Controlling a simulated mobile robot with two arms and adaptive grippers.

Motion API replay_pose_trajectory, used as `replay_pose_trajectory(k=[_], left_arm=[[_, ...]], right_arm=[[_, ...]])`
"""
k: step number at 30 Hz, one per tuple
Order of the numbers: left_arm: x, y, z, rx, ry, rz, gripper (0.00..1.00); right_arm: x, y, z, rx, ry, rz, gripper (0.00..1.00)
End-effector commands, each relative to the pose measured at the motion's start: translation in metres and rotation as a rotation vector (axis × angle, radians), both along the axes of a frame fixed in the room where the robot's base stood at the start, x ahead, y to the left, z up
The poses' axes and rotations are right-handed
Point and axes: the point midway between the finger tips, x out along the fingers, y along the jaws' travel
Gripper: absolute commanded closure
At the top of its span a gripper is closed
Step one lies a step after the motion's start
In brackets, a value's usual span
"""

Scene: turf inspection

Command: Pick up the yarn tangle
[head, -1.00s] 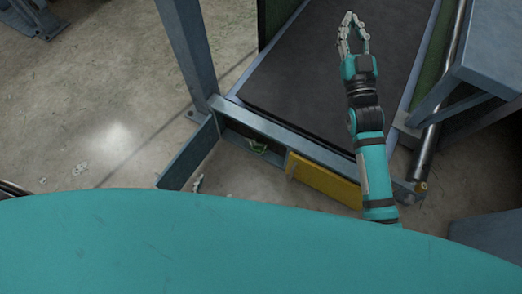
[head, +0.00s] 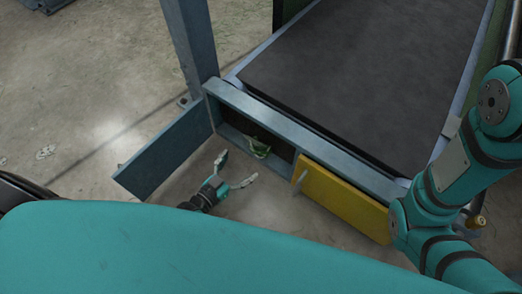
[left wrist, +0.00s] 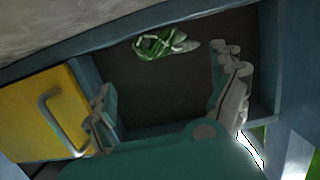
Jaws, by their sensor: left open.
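The yarn tangle (head: 259,147), green with whitish strands, lies in an open dark compartment low in the machine's end frame. It also shows in the left wrist view (left wrist: 165,43), near the top of the compartment opening. My left gripper (head: 239,167) is open and empty, in front of the compartment and a little short of the tangle. In the left wrist view its two fingers (left wrist: 167,78) are spread wide, with the tangle beyond and between them, untouched. My right arm's links show at the right of the head view; its gripper is out of sight.
A grey-blue door panel (head: 163,150) stands swung out left of the compartment. A yellow panel with a handle (head: 342,200) closes the section to the right. A dark belt (head: 365,70) lies above and behind. Bare concrete floor is at the left.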

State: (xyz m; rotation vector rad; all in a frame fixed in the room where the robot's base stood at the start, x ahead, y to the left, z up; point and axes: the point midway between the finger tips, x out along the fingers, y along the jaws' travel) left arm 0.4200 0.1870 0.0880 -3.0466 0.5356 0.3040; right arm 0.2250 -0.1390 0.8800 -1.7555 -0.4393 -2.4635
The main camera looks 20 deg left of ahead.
Motion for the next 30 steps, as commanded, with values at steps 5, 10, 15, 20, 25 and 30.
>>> replay_pose_trajectory(k=[5, 10, 15, 20, 25, 30], left_arm=[[0.037, -0.014, -0.012, -0.002, -0.003, -0.001, 0.06], [0.055, -0.020, -0.014, 0.001, -0.001, 0.000, 0.06], [0.065, -0.024, -0.015, -0.001, -0.001, -0.001, 0.06], [0.088, -0.033, -0.018, -0.003, -0.002, 0.000, 0.06], [0.105, -0.040, -0.019, 0.000, 0.000, 0.000, 0.06], [0.108, -0.041, -0.018, 0.002, 0.002, 0.000, 0.06]], right_arm=[[-0.010, 0.001, -0.017, -0.002, -0.028, -0.002, 1.00], [-0.010, 0.001, -0.026, -0.002, -0.028, -0.002, 1.00], [-0.010, 0.001, -0.033, -0.002, -0.027, -0.002, 1.00], [-0.010, 0.001, -0.053, -0.002, -0.028, -0.002, 1.00], [-0.010, 0.001, -0.062, -0.003, -0.027, -0.002, 1.00], [-0.010, 0.001, -0.061, -0.003, -0.027, -0.002, 1.00]])
